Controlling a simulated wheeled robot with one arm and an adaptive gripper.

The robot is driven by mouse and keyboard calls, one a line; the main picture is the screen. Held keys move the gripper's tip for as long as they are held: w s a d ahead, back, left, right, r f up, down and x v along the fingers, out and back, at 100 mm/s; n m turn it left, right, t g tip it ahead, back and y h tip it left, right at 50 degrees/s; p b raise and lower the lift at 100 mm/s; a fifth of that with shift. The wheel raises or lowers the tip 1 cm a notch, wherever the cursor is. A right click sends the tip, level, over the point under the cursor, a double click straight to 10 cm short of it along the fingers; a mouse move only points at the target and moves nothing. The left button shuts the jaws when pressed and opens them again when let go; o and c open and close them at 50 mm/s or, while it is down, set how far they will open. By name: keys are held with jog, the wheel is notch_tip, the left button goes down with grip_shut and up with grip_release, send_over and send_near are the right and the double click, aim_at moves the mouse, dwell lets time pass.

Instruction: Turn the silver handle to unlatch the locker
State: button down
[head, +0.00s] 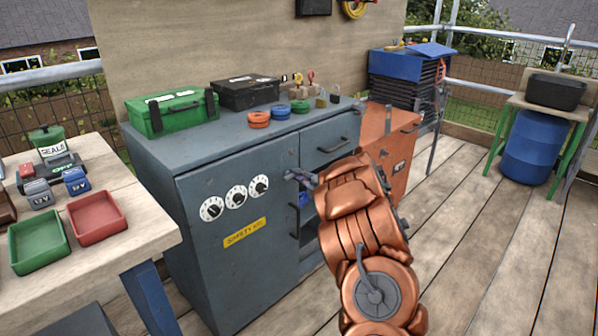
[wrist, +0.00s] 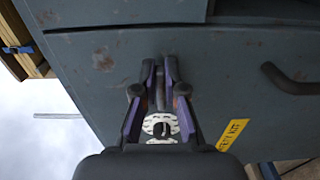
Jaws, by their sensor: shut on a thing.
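The blue-grey locker (head: 215,260) stands in the middle of the head view, its door carrying several white dials and a yellow label (head: 245,233). My gripper (head: 293,176) is at the upper right part of the door, beside the rightmost dial (head: 259,186). In the wrist view my gripper (wrist: 160,72) has its purple-sided fingers closed in on a narrow grey piece, the silver handle (wrist: 160,88). The fingers cover most of it, so its angle is hard to tell. A white dial (wrist: 160,127) shows between the finger bases. The door looks closed.
A drawer with a dark handle (head: 333,146) and an open shelf lie right of the door. A green case (head: 172,112), black case (head: 245,92) and tape rolls sit on top. A workbench with trays (head: 97,218) stands left; an orange cabinet (head: 385,130) stands right.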

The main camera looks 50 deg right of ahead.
jog(key=shift+d+m, duration=0.1)
jog(key=shift+m, duration=0.2)
jog(key=c, duration=1.2)
grip_release()
jog(key=shift+c, duration=0.2)
jog(key=s, duration=1.2)
jog(key=shift+a, duration=0.25)
